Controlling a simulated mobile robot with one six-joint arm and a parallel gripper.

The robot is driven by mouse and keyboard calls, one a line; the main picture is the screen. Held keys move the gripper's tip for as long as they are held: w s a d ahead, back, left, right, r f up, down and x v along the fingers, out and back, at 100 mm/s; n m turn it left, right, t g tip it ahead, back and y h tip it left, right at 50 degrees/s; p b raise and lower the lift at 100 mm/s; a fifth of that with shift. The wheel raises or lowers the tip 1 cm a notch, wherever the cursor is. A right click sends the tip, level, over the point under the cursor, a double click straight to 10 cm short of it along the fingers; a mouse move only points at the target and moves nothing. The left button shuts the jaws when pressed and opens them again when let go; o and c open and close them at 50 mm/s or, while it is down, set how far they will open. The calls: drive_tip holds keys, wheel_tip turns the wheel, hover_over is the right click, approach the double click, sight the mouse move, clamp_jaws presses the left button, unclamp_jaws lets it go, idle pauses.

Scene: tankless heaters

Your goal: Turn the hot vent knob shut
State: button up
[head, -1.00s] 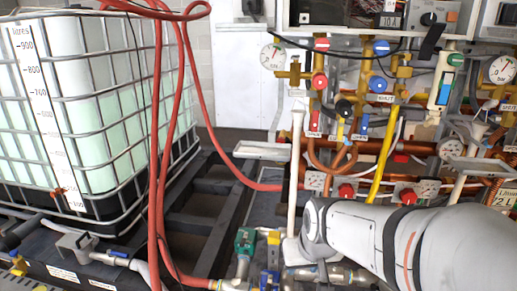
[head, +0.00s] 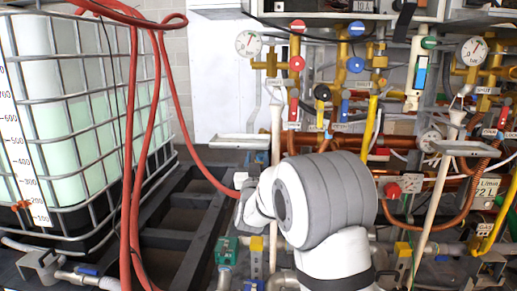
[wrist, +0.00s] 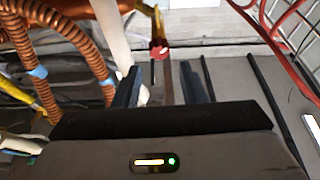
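Several red knobs show, and I cannot read which one is the hot vent. In the head view, a red round knob (head: 296,63) and a red cap (head: 298,26) sit on the left brass valve column. A red lever (head: 293,109) hangs below them. In the wrist view, a small red handle (wrist: 157,50) on a brass fitting appears beyond my gripper (wrist: 161,80), in line with the gap between its fingers. The dark fingers are apart, with nothing seen held. In the head view my arm hides the fingers.
A caged water tank (head: 75,120) stands at the left. Red hoses (head: 130,150) hang in front of it. A pressure gauge (head: 249,43) is left of the valves. A small grey tray (head: 238,141) and white pipe (head: 276,150) stand near my arm. Copper corrugated pipes (wrist: 65,30) run at the wrist view's left.

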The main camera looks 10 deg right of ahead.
drive_tip(key=b+x, duration=0.1)
drive_tip(key=x, duration=0.6)
drive_tip(key=shift+w+d+r, duration=0.15)
drive_tip(key=shift+w+r, duration=0.1)
drive_tip(key=shift+w, duration=0.05)
drive_tip(key=shift+c, duration=0.3)
drive_tip(key=c, duration=0.6)
drive_tip(key=shift+f+m+b, duration=0.1)
drive_tip(key=shift+m+b, duration=0.25)
drive_tip(key=shift+m, duration=0.05)
drive_tip(key=shift+w+a+r+m+g+h+p, duration=0.15)
drive_tip(key=shift+m+g+h, duration=0.9)
drive_tip(key=shift+m, duration=2.1)
drive_tip(key=shift+s+a+r+m+g+h+p, duration=0.15)
drive_tip(key=shift+m+g+h, duration=0.9)
drive_tip(key=shift+m, duration=2.05)
drive_tip(key=shift+w+f+m+g+h+p, duration=0.15)
drive_tip(key=shift+m+g+h, duration=0.9)
drive_tip(key=shift+m, duration=2.1)
